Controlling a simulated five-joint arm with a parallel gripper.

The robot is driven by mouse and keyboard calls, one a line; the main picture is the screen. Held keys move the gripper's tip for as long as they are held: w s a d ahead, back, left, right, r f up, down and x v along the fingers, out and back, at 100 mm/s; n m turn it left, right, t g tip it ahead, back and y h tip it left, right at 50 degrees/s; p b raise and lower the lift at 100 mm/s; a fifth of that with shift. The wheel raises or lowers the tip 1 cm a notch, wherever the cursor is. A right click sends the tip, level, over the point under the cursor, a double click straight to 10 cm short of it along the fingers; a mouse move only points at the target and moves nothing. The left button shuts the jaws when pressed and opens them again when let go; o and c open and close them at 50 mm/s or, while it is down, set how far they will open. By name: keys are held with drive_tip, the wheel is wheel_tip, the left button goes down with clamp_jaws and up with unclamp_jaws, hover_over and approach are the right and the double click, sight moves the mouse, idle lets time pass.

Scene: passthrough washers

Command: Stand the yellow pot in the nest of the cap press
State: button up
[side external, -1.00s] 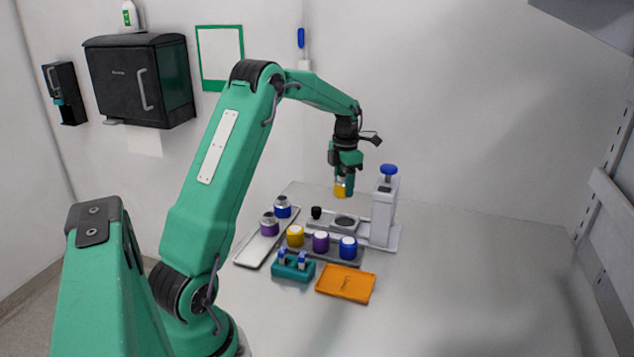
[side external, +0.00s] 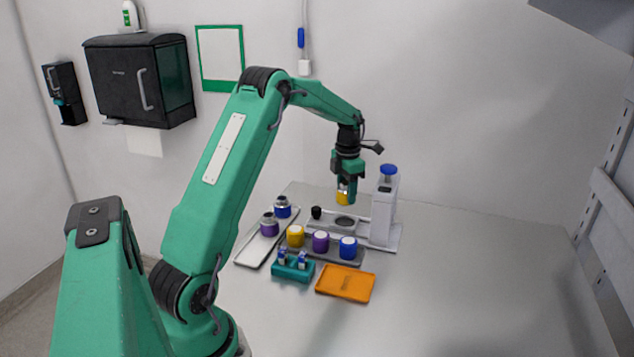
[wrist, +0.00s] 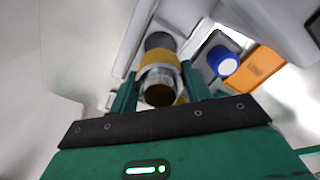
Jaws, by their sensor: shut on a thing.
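My gripper (side external: 346,188) is shut on the yellow pot (side external: 343,198) and holds it in the air above the cap press (side external: 385,210). The press is a pale column with a blue knob on top and a flat base. The nest (side external: 344,223) is a dark round seat on the base, below the pot, with a clear gap between them. In the wrist view the yellow pot (wrist: 158,62) sits between my two fingers (wrist: 158,85), its metal neck and dark open mouth facing the camera. A dark round shape lies partly hidden beyond it.
A grey rack (side external: 330,257) carries yellow, purple and blue capped things. A pale tray (side external: 252,250) at left holds two metal-necked pots. A teal holder (side external: 293,271) and an orange tray (side external: 345,284) stand in front. A small black knob (side external: 316,212) is left of the nest. The right worktop is clear.

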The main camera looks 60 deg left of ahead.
drive_tip(key=shift+f, duration=1.25)
hover_over(345, 226)
drive_tip(key=a, duration=0.1)
drive_tip(key=shift+w+f, duration=0.15)
drive_tip(key=shift+f, duration=0.9)
drive_tip(key=shift+w+f, duration=0.15)
drive_tip(key=shift+f, duration=0.9)
idle(0.9)
drive_tip(key=shift+f, duration=0.35)
drive_tip(key=shift+s+d+f, duration=0.15)
drive_tip(key=shift+d+f, duration=0.2)
drive_tip(key=shift+f, duration=0.05)
idle(0.5)
drive_tip(key=o, duration=1.6)
drive_tip(key=shift+r, duration=0.2)
drive_tip(key=shift+a+r, duration=0.15)
drive_tip(key=shift+r, duration=1.85)
drive_tip(key=shift+a+r, duration=0.1)
drive_tip(key=shift+r, duration=1.9)
